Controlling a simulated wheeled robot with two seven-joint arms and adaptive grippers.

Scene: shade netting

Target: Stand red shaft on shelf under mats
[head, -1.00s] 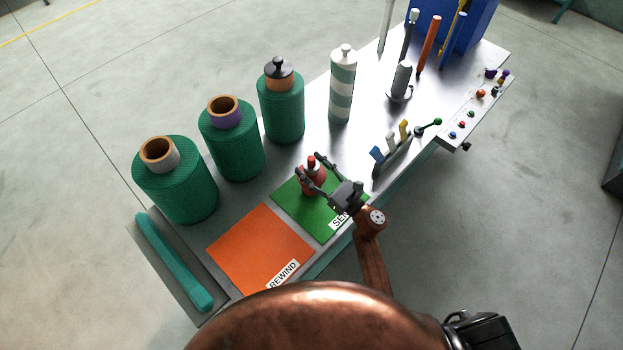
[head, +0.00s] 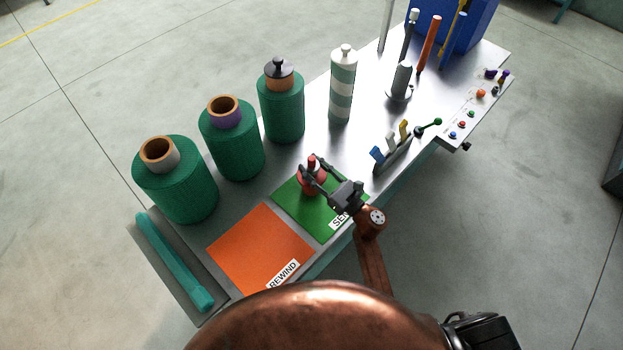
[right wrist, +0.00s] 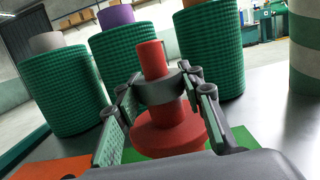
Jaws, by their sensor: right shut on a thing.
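The red shaft (head: 311,177) is a short red post with a wide round base, upright on the green mat (head: 325,223). In the right wrist view the red shaft (right wrist: 153,60) has a dark grey band around its middle. My right gripper (head: 314,170) is shut on the shaft, one finger on each side; the fingers also show in the right wrist view (right wrist: 160,100). The orange mat (head: 258,250), labelled REWIND, lies beside the green one. The shelf under the mats is hidden by the tabletop. My left gripper is not in view.
Three green net rolls (head: 175,185) stand behind the mats, and a green-and-white striped roll (head: 342,85) stands farther right. Small coloured levers (head: 390,145) stand right of the green mat. A teal bar (head: 175,262) lies on a grey pad at the left end.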

